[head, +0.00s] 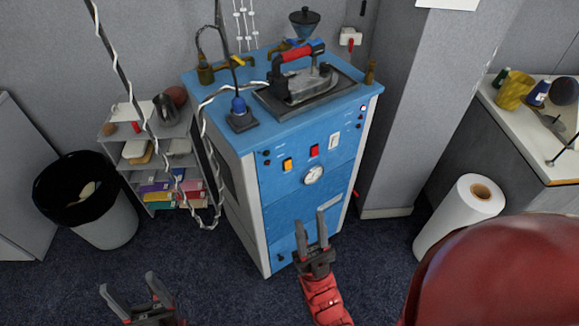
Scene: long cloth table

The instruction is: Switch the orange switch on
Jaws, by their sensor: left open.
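The orange switch (288,165) is on the front panel of the blue cabinet (312,205), left of a red switch (314,150) and a white switch (334,140). Whether it is on or off is too small to tell. My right gripper (310,218) is open and empty, in front of the cabinet's lower front and below the switch in the picture. My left gripper (128,281) is open and empty at the bottom left, over the floor and well away from the cabinet.
An iron (300,83) stands on the cabinet top. A hanging cable (203,140) runs beside its left side. A black bin (78,195) stands left, a white roll (462,212) right. The floor before the cabinet is clear.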

